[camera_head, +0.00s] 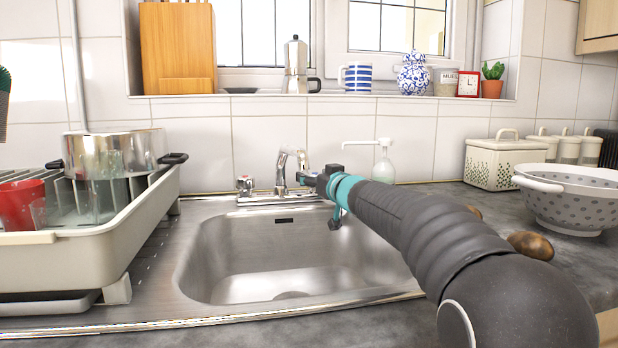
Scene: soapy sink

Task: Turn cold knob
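A chrome faucet (283,172) stands at the back edge of the steel sink (215,262). A knob with a small reddish mark (245,186) sits at the left of the faucet's base. A second knob on the right side is not clearly visible; my gripper covers that area. My gripper (308,180) is at the right of the faucet, over the back of the sink, pointing left and away. Its fingers are small and dark here, and I cannot tell whether they are open, shut or touching a knob.
A soap dispenser (384,164) stands behind my arm. A dish rack (85,245) with a pot (110,152) and a red cup (20,205) is at left. A grey colander (572,200) and a brown potato-like object (531,245) are at right. The basin looks empty.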

